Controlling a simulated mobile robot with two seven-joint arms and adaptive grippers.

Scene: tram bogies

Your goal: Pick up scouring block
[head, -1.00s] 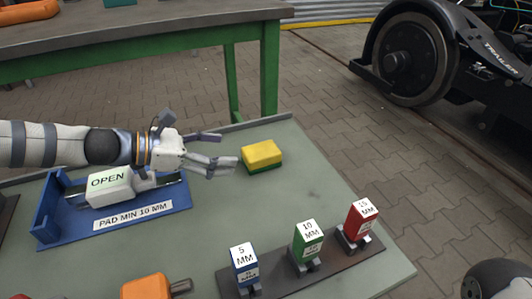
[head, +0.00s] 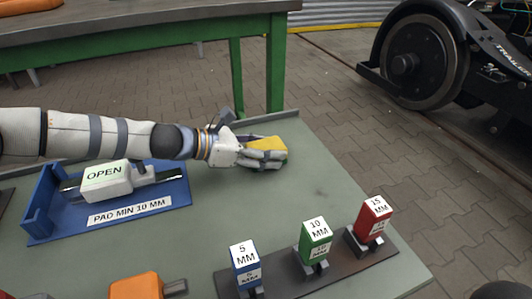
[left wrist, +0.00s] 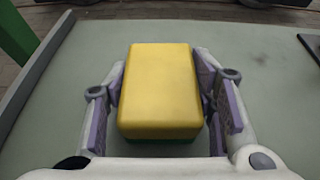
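The scouring block, yellow on top with a green underside, rests on the grey-green tabletop near its far edge in the head view (head: 268,144). It fills the middle of the left wrist view (left wrist: 162,85). My left gripper (head: 272,151) is around the block, one finger on each side. In the left wrist view its fingers (left wrist: 160,72) stand open along the block's sides with narrow gaps, and contact is not clear. The near finger hides part of the block in the head view. My right gripper is not in view.
A blue tray (head: 180,190) with an "OPEN" caliper-like tool lies left, below my left arm. Blue (head: 245,265), green (head: 314,243) and red (head: 373,220) labelled gauges stand on a dark strip in front. An orange-handled tool (head: 137,286) lies near. Tabletop right of the block is clear.

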